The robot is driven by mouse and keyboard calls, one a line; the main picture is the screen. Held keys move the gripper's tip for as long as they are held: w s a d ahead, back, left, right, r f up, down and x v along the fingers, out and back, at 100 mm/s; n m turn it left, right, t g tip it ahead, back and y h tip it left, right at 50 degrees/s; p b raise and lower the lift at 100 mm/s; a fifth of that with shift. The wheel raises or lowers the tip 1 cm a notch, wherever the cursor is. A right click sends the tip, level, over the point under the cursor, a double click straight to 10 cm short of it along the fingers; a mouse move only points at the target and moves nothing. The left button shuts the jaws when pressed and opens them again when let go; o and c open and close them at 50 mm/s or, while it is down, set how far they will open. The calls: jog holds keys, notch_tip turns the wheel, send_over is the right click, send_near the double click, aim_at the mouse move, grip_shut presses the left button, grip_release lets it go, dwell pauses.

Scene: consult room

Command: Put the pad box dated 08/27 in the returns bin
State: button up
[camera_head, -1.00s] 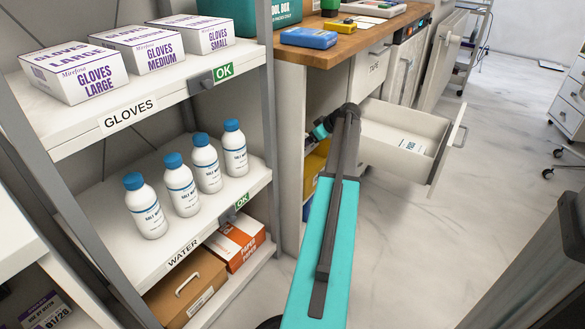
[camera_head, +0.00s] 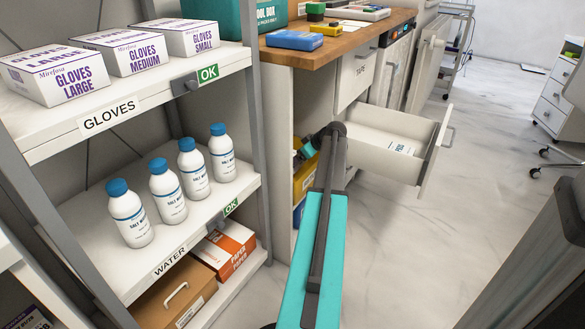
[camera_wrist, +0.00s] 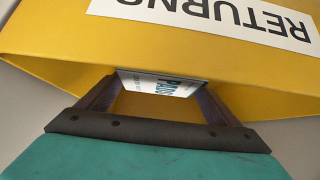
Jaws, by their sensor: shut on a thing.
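My gripper (camera_wrist: 158,88) is shut on a small white pad box (camera_wrist: 160,82) with dark "PADS" lettering. I cannot read its date. The yellow returns bin (camera_wrist: 60,45) fills much of the wrist view, its "RETURNS" label upside down. The held box overlaps the bin's edge in that view; I cannot tell whether it is inside or just outside. In the head view, the bin (camera_head: 304,178) shows partly under the counter, behind my arm. Another white pad box (camera_head: 401,148) lies in the open drawer.
The open drawer (camera_head: 385,160) juts out right of my arm. The wooden counter (camera_head: 340,45) is above the bin. A shelf rack (camera_head: 150,85) with glove boxes and several water bottles (camera_head: 170,190) stands left. Floor (camera_head: 420,240) to the right is clear.

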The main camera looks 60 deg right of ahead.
jog(key=shift+f+b, duration=0.65)
jog(key=shift+f, duration=1.25)
jog(key=shift+f, duration=0.15)
jog(key=o, duration=1)
jog(key=shift+r, duration=0.25)
jog(key=p+v, duration=0.4)
jog(key=v, duration=0.8)
jog(key=shift+f, duration=0.1)
